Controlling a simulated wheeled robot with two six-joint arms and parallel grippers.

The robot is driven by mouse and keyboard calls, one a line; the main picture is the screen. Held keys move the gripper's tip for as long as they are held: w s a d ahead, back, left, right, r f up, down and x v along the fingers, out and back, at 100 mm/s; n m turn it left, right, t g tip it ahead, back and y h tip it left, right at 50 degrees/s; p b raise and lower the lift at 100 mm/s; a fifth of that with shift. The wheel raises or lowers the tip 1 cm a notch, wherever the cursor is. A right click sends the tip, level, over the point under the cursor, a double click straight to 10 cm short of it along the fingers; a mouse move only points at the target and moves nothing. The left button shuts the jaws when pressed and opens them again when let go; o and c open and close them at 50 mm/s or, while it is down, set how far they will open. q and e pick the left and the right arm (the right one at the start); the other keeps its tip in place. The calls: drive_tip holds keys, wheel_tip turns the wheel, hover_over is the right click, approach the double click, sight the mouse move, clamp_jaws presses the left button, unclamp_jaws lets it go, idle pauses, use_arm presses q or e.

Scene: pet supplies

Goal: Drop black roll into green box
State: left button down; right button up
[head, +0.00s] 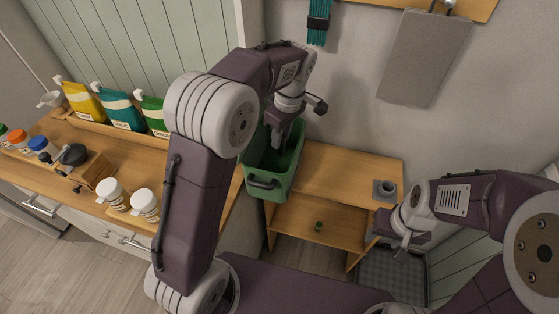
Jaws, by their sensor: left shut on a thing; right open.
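The green box (268,183) is an open bin with a dark handle on its front, on the left part of the low wooden table. My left gripper (280,138) points down over the box's opening, its tips at or just inside the rim. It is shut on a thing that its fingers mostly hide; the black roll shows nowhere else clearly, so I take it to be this. My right gripper (401,246) is open and empty, low in front of the table's right side.
A dark grey cup-like thing (387,187) stands on a square base at the table's right. The left counter (78,187) holds bags, jars and a black scoop. The tabletop's middle is clear.

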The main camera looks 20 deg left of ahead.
use_arm(q)
drive_tip(key=shift+f, duration=0.15)
drive_tip(key=f, duration=1.3)
drive_tip(key=shift+s+f, duration=0.15)
drive_tip(key=shift+s, duration=0.25)
drive_tip(key=w+a+p, duration=0.1)
drive_tip(key=w+a, duration=0.1)
drive_tip(key=a, duration=0.1)
drive_tip(key=shift+w+f+p, duration=0.3)
drive_tip(key=shift+f+p, duration=0.1)
drive_tip(key=shift+w+a+f, duration=0.1)
drive_tip(key=shift+f, duration=0.1)
use_arm(e)
drive_tip(key=shift+s+r, duration=0.35)
drive_tip(key=shift+r, duration=0.55)
